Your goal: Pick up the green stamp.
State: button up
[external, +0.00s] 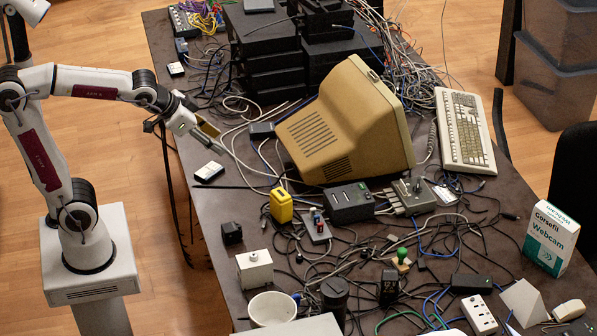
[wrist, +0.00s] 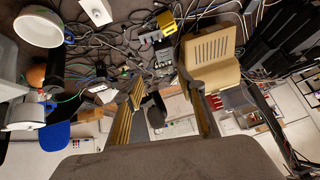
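The green stamp (external: 402,255) has a rounded green knob on a pale base. It stands among cables on the dark table, right of centre and in front of the beige monitor, in the external view. I cannot make it out clearly in the wrist view. My gripper (external: 208,128) is raised at the table's left edge, far to the left of the stamp and apart from it. In the wrist view my gripper (wrist: 167,95) has its two fingers spread wide with nothing between them.
The beige monitor (external: 345,125) is a tall obstacle between my gripper and the table's right side. Cables cover much of the table.

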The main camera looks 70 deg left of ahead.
jog(key=w+d+f+m+t+h, duration=0.1)
jog(key=w+f, duration=0.1)
jog(key=w, duration=0.8)
jog(key=w+d+f+m+t, duration=0.1)
jog(key=w+f+t, duration=0.1)
jog(key=w, duration=0.9)
jog(key=w+d+f+m+t+h, duration=0.1)
jog(key=w+f, duration=0.1)
jog(key=w, duration=0.8)
jog(key=w+d+f+m+h, duration=0.2)
jog(key=w+d+f+h, duration=0.3)
jog(key=w+f, duration=0.55)
jog(key=m+g+h, duration=0.1)
jog(key=m+h, duration=0.1)
jog(key=h, duration=0.1)
send_near(399, 249)
jog(key=x, duration=0.3)
jog(key=shift+d, duration=0.1)
jog(key=shift+w, duration=0.1)
jog(key=shift+w+d+f, duration=0.25)
jog(key=shift+w+d, duration=0.05)
jog(key=shift+x, duration=0.8)
jog(key=shift+w, duration=0.1)
